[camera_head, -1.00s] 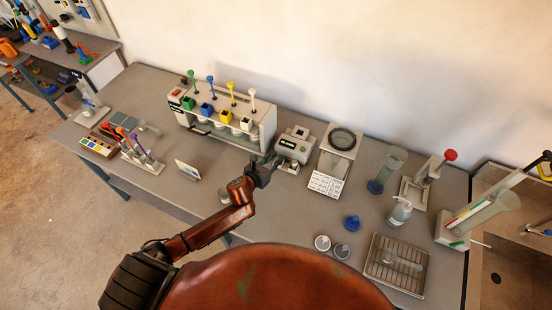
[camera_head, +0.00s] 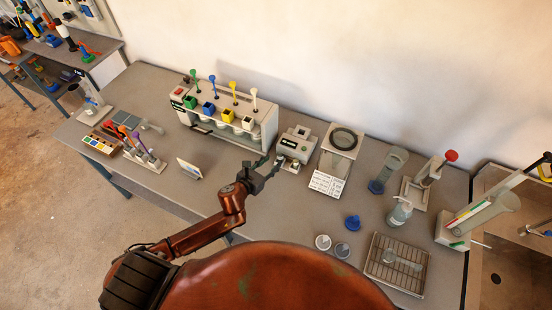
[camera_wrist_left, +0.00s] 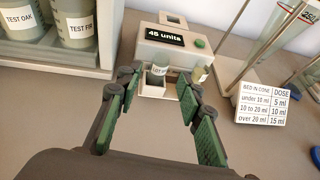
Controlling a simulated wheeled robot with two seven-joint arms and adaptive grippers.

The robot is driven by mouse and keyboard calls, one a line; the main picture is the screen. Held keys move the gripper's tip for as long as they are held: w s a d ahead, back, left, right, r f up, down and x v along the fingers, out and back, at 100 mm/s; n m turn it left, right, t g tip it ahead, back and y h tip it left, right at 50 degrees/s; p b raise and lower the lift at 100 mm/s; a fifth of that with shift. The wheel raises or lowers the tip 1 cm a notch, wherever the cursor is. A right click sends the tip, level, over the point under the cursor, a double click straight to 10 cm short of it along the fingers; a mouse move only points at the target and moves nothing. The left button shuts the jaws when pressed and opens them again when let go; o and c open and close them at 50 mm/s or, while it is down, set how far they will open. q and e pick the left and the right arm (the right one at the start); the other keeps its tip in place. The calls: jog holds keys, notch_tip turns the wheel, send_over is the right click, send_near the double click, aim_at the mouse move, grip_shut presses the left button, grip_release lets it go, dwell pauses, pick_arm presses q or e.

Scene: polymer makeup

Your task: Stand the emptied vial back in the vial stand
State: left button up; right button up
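My left gripper (camera_head: 270,165) is open in front of the small meter, its fingers spread with nothing between the pads. In the left wrist view the green-padded fingers (camera_wrist_left: 160,108) point toward a small pale stand (camera_wrist_left: 153,91) at the foot of the meter. Whether either vial is empty cannot be told. My right gripper is not in view.
The meter (camera_wrist_left: 166,37) reads "45 units". A rack of labelled jars (camera_head: 225,120) stands to the left. A blue stopper (camera_head: 352,222) and a wire tray (camera_head: 397,265) are nearer the front right. The bench front middle is clear.

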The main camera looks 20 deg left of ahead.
pick_arm(q)
jog(key=v, duration=0.6)
jog(key=shift+s, duration=0.3)
jog(key=shift+a, duration=0.1)
